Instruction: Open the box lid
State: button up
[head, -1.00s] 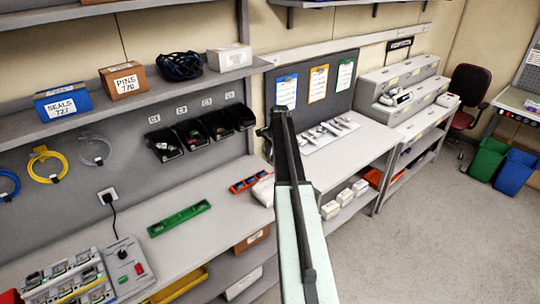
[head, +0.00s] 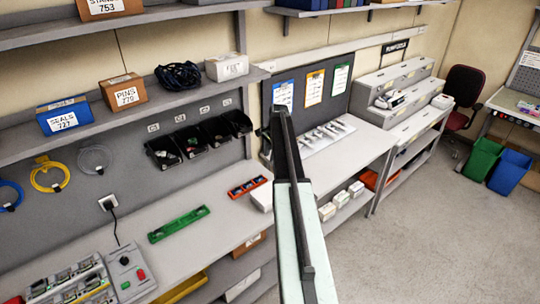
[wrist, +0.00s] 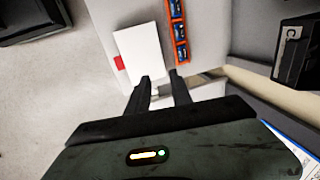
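A white box (wrist: 138,53) with a flat white top and a red tab at its left side lies on the bench in the wrist view. In the head view the white box (head: 262,196) shows beside my arm, which hides part of it. Its top looks closed; no lid seam can be made out. My gripper (wrist: 160,76) has its two dark fingers apart with nothing between them. In the wrist view the fingertips appear just below the box's near edge; whether they touch it cannot be told.
An orange tray (head: 248,187) lies beside the box, with a green tray (head: 179,224) farther left. Black bins (head: 200,139) hang above the bench. Labelled boxes, such as a blue one (head: 64,115), stand on the shelf. Open floor (head: 410,245) lies to the right.

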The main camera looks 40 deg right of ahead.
jog(key=s+a+r+p, duration=0.2)
jog(key=s+a, duration=0.2)
jog(key=s, duration=0.2)
jog(key=s+a+r+p, duration=0.3)
jog(key=s+a, duration=0.1)
jog(key=s, duration=0.3)
jog(key=shift+s+a, duration=0.25)
jog(key=shift+a, duration=0.05)
